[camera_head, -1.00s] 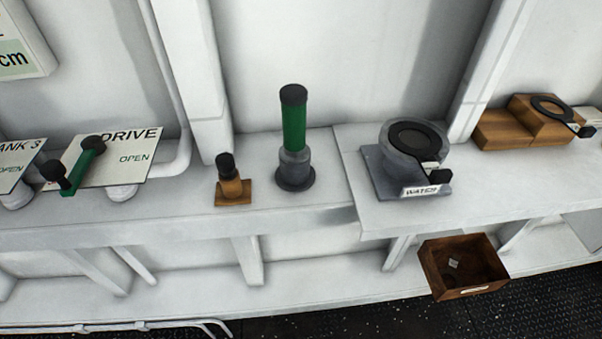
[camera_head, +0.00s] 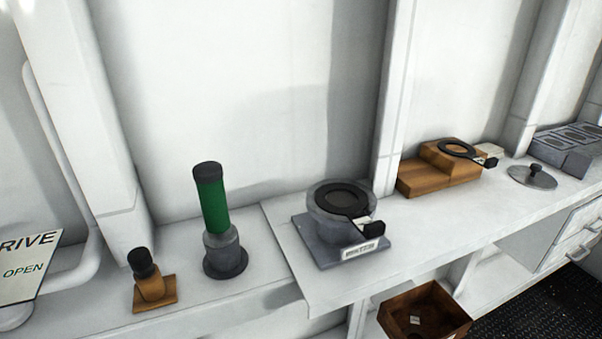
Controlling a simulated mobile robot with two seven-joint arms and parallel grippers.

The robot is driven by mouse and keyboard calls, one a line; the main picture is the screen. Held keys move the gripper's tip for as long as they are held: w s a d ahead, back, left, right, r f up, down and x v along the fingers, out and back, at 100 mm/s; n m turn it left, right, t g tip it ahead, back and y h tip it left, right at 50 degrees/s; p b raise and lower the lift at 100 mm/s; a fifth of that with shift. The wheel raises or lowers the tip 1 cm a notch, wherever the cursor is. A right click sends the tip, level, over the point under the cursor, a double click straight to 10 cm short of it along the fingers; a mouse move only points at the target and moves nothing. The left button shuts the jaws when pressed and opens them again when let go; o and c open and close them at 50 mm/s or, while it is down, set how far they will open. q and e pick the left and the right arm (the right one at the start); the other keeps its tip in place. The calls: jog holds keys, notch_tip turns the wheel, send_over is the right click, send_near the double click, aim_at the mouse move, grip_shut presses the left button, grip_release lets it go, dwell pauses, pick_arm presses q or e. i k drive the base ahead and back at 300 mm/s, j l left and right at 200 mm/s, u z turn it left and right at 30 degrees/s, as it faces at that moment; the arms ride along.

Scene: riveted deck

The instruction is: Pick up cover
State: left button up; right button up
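A flat round grey disc with a small knob on top (camera_head: 532,177), which looks like a cover, lies on the white shelf at the right. A grey round vessel on a square base (camera_head: 328,219) stands on the same shelf near the middle; a black ring with a handle (camera_head: 344,200) lies on its top. A second black ring with a handle (camera_head: 457,149) rests on a stepped wooden block (camera_head: 436,170). Neither of my grippers shows in the head view.
A green cylinder on a grey foot (camera_head: 213,209) and a small wooden stand with a black knob (camera_head: 148,280) are on the lower shelf at left. Grey blocks (camera_head: 565,148) stand at far right. An open brown box (camera_head: 424,312) hangs below the shelf edge. White posts rise behind.

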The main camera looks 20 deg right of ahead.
aim_at(532, 176)
jog(key=k+l+z, duration=0.15)
jog(key=z, duration=1.7)
